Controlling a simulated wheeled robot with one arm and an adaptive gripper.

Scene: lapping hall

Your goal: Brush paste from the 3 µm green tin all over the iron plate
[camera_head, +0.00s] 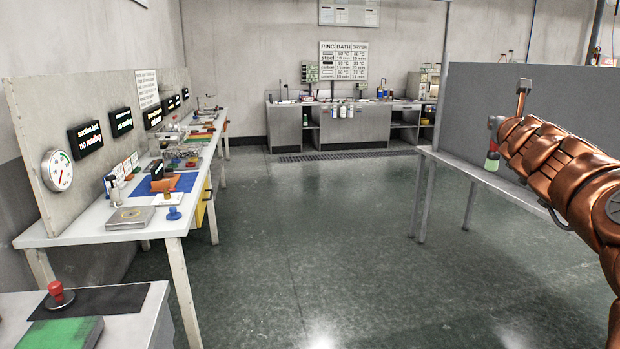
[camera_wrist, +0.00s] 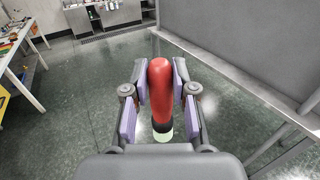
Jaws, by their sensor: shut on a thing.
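My gripper (camera_wrist: 160,100) is shut on a red-handled tool (camera_wrist: 161,85), which stands upright between the pads. The tool has a dark band low down and a pale green end (camera_wrist: 163,135). In the head view my gripper (camera_head: 494,135) is at the right, by the grey partition, and the green end (camera_head: 491,161) hangs below it over the floor side of a table. No tin can be made out for sure. A slab with a green top (camera_head: 60,333) lies at the lower left; I cannot tell whether it is the iron plate.
A long bench (camera_head: 100,235) along the left wall holds a grey square block (camera_head: 130,217), a blue mat (camera_head: 182,183) and a blue-knobbed piece (camera_head: 174,213). A red-knobbed piece (camera_head: 60,296) stands on a dark mat at the near left. The middle floor is clear.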

